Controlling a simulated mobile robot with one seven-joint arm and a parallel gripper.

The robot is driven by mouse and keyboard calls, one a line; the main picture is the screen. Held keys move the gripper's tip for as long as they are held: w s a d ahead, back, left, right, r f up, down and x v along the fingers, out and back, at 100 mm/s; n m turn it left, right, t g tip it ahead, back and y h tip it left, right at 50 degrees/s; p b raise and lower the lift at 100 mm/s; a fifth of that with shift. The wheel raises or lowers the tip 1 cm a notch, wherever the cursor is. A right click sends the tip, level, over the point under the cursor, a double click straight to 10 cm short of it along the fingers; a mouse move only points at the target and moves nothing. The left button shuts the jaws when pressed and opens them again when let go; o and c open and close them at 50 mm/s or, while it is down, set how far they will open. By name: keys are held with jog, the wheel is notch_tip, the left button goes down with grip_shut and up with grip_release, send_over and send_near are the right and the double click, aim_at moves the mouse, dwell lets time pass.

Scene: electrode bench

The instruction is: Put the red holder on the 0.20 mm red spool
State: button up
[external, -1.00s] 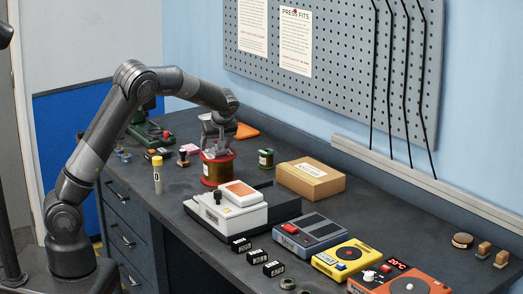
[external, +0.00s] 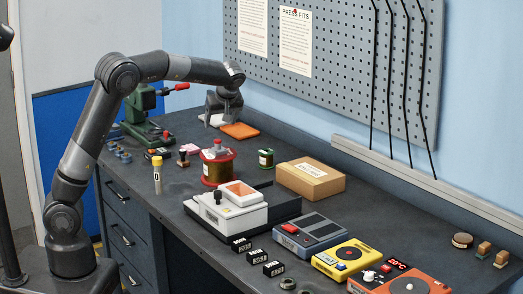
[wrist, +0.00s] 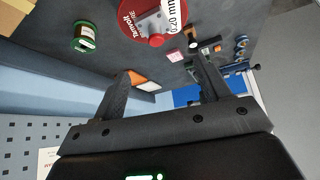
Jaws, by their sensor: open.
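The red spool (external: 217,172) with copper-coloured wire stands upright on the bench. It also shows in the wrist view (wrist: 130,25), with a "0.20 mm" label. A small red holder (external: 217,152) stands upright on top of this spool. In the wrist view a grey and reddish piece, apparently the holder (wrist: 150,24), sits over the spool's middle. My gripper (external: 223,120) is open and empty, above the back of the bench, behind and apart from the spool. In the wrist view its fingers (wrist: 162,72) are spread with nothing between them.
A green spool (external: 266,159) and a cardboard box (external: 311,180) stand right of the red spool. An orange pad (external: 240,131) lies near my gripper. A white device (external: 228,215) is in front, a glue-like bottle (external: 157,178) at left, a green press (external: 146,125) at back left.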

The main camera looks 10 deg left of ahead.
jog(key=s+a+r+m+g+h, duration=0.15)
jog(key=s+a, duration=0.25)
jog(key=a, duration=0.8)
jog(key=s+a+r+m+h, duration=0.1)
jog(key=s+a+r, duration=0.15)
jog(key=a, duration=0.85)
jog(key=s+a+f+m+t, duration=0.1)
jog(key=s+a+f+m, duration=0.1)
jog(key=s+a, duration=0.4)
jog(key=s+a+f+m, duration=0.1)
jog(key=s+a, duration=0.4)
jog(key=s, duration=0.9)
jog(key=shift+a+f+m+t+h, duration=0.35)
jog(key=shift+a+f, duration=0.05)
jog(key=shift+f, duration=0.05)
